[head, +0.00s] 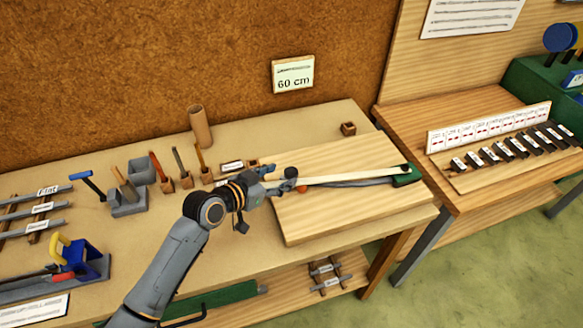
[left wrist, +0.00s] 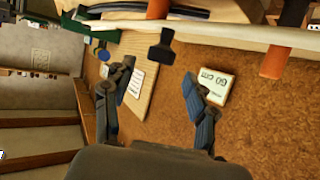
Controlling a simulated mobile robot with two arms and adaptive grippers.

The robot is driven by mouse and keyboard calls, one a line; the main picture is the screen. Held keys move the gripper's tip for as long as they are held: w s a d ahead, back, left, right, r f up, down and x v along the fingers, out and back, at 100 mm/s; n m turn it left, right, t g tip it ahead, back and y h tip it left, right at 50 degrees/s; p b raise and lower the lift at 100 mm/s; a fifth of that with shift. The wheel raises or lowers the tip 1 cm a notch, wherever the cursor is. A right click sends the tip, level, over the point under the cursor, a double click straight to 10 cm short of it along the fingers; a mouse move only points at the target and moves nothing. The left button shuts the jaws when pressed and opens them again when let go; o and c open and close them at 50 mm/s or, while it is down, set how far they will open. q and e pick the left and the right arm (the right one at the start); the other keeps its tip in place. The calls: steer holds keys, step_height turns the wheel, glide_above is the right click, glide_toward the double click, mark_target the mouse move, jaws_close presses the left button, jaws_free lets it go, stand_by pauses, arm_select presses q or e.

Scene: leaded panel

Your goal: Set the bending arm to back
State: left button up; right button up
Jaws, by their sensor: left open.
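The bending arm, a long pale bar (head: 345,176), lies across a wooden board (head: 330,222) on the bench. Its right end is at a green block (head: 408,175); a dark strip runs beside it. In the left wrist view the pale bar (left wrist: 220,33) crosses the top, with orange pegs (left wrist: 275,62) and a black knob (left wrist: 162,46) near it. My left gripper (head: 287,181) is at the bar's left end in the head view. In the left wrist view its fingers (left wrist: 155,90) are apart with nothing between them; the knob is beyond. Contact cannot be told. My right gripper is not in view.
A cardboard tube (head: 200,126) and several tools in wooden holders stand behind my left arm. A small wooden block (head: 348,129) sits at the back. The board's front part is clear.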

mark_target(290, 172)
arm_select(q)
steer(key=shift+p+x, duration=0.3)
steer(key=shift+x, duration=2.5)
steer(key=shift+s, duration=0.1)
jaws_close()
